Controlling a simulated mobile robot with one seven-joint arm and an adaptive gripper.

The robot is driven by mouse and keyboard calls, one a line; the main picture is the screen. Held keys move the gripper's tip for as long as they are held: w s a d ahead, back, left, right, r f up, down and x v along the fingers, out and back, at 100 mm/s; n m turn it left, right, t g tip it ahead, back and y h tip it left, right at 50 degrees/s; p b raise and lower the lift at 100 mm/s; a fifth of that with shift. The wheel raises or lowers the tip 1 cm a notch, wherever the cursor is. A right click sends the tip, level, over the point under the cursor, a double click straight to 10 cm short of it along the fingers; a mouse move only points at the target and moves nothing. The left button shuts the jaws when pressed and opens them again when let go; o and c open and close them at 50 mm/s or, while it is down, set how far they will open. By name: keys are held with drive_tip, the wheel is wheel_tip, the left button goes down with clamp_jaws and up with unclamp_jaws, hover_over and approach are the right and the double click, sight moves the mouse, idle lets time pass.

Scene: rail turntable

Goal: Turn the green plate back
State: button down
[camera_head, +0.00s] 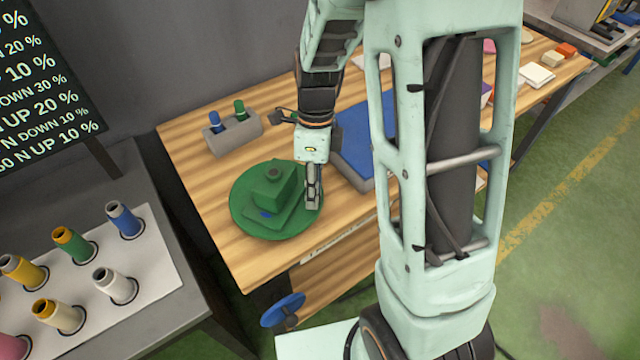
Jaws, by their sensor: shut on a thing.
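The round green plate (246,226) lies on the wooden bench near its front left corner. A green block-shaped piece (270,185) stands on the plate, with a dark round knob on top and a small blue mark low on its front. My gripper (313,203) points down at the right side of the plate. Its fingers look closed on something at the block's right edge. What exactly lies between the fingers is hidden by the fingers themselves.
A grey holder (233,133) with a blue and a green peg stands behind the plate. A blue panel (362,140) lies close to the right of my gripper. Thread spools (122,219) stand on a separate table at left. A blue handwheel (282,310) sits below the bench front.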

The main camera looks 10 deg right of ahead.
sight(295, 226)
drive_tip(key=shift+s+a+r+m+y+p, duration=0.1)
drive_tip(key=shift+s+a+m+p, duration=0.3)
drive_tip(key=shift+m, duration=0.25)
drive_tip(key=shift+s+a+m+y+p, duration=0.1)
drive_tip(key=shift+s+a+m+p, duration=0.25)
drive_tip(key=shift+m, duration=0.35)
drive_tip(key=shift+s+a+r+m+y+p, duration=0.1)
drive_tip(key=shift+s+a+m+p, duration=0.2)
drive_tip(key=shift+s+m+p, duration=0.25)
drive_tip(key=shift+s+a+f+m+t+p, duration=0.1)
drive_tip(key=shift+s+a+m+t+p, duration=0.15)
drive_tip(key=shift+a+m+p, duration=0.45)
drive_tip(key=shift+s+a+m+t+p, duration=0.15)
drive_tip(key=shift+s+a+m+p, duration=0.2)
drive_tip(key=shift+m, duration=0.55)
drive_tip(key=shift+a, duration=0.1)
drive_tip(key=c, duration=1.7)
unclamp_jaws()
drive_tip(key=shift+f, duration=0.1)
drive_tip(key=r, duration=0.4)
drive_tip(key=w+d+r, duration=0.1)
drive_tip(key=r, duration=0.3)
drive_tip(key=d+r, duration=0.1)
drive_tip(key=r, duration=0.3)
drive_tip(key=shift+w, duration=0.15)
drive_tip(key=shift+f, duration=0.1)
